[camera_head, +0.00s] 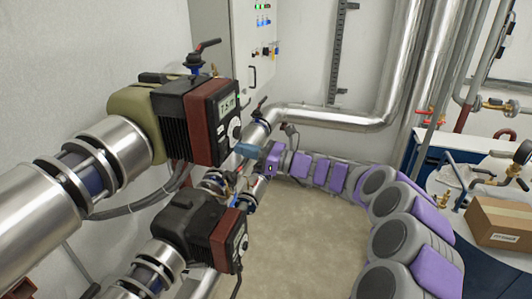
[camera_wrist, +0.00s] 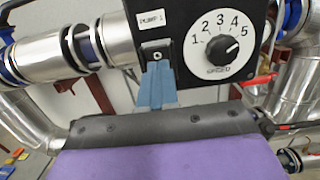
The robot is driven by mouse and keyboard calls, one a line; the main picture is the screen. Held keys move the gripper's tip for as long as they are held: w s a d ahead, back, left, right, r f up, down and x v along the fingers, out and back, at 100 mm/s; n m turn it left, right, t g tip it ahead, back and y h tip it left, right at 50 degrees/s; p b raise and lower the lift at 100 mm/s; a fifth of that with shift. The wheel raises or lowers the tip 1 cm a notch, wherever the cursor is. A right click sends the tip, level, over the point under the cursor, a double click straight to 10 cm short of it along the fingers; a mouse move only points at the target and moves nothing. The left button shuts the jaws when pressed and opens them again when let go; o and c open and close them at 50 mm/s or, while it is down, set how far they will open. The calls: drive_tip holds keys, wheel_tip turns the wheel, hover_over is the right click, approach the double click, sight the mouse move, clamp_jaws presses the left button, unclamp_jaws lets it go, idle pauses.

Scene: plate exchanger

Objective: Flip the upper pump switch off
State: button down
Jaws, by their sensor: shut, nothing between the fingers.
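The upper pump (camera_head: 200,115) has a black body, a dark red front section and a lit display, and sits on the upper pipe. In the wrist view its black front panel (camera_wrist: 190,75) carries a small label, a white speed dial (camera_wrist: 222,46) and a small switch (camera_wrist: 157,56) under the label. My gripper (camera_head: 243,149) has blue-grey fingers, shut and empty, by the pump's lower front edge. In the wrist view the fingertips (camera_wrist: 158,68) are right below the switch and overlap its lower part; I cannot tell whether they touch. The switch's position is unclear.
A lower pump (camera_head: 208,230) sits below on a second pipe. A control cabinet (camera_head: 255,40) stands behind, and silver pipes (camera_head: 330,118) run along the back wall. A workbench (camera_head: 450,160) with a cardboard box (camera_head: 500,222) is at the right. The floor (camera_head: 300,230) between is clear.

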drive_tip(key=x, duration=0.2)
drive_tip(key=shift+a, duration=0.35)
drive_tip(key=shift+s+r, duration=0.1)
drive_tip(key=shift+r, duration=0.05)
drive_tip(key=shift+w+d, duration=0.25)
drive_tip(key=shift+d, duration=0.35)
